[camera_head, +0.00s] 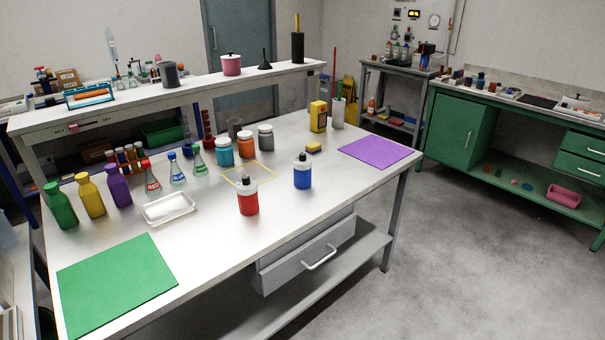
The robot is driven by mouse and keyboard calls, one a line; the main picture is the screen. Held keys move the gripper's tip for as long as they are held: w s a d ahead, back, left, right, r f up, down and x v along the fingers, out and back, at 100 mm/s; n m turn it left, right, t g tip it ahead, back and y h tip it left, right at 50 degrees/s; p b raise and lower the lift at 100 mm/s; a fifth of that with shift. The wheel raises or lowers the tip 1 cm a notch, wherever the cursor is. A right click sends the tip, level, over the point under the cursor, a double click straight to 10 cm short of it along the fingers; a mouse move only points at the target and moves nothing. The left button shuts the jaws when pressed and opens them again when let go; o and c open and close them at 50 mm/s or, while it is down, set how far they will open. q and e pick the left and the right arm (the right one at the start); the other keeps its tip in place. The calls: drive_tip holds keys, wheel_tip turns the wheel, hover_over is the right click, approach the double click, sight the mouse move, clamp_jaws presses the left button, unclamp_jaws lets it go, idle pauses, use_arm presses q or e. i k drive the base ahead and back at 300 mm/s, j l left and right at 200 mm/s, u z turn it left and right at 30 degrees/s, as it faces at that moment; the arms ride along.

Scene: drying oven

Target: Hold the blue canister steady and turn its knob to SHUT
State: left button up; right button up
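The blue canister (302,175) stands upright on the white table, right of the middle. It has a white collar and a dark knob (302,157) on top. The knob's setting is too small to read. A similar red canister (247,200) with a white collar and dark top stands to its left and nearer the front edge. Neither of my grippers is in view, and nothing touches the blue canister.
A purple mat (376,152) lies to the right and a green mat (117,284) at the front left. A white tray (168,209), a yellow square outline (250,174), a sponge (313,148), flasks and several jars stand around.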

sight(301, 156)
drive_tip(key=u, duration=0.25)
drive_tip(key=i+l+u, duration=0.35)
drive_tip(key=l+u, duration=0.15)
drive_tip(key=l, duration=0.15)
drive_tip(key=i+l+u, duration=0.1)
drive_tip(key=l+u, duration=0.15)
drive_tip(key=l, duration=0.1)
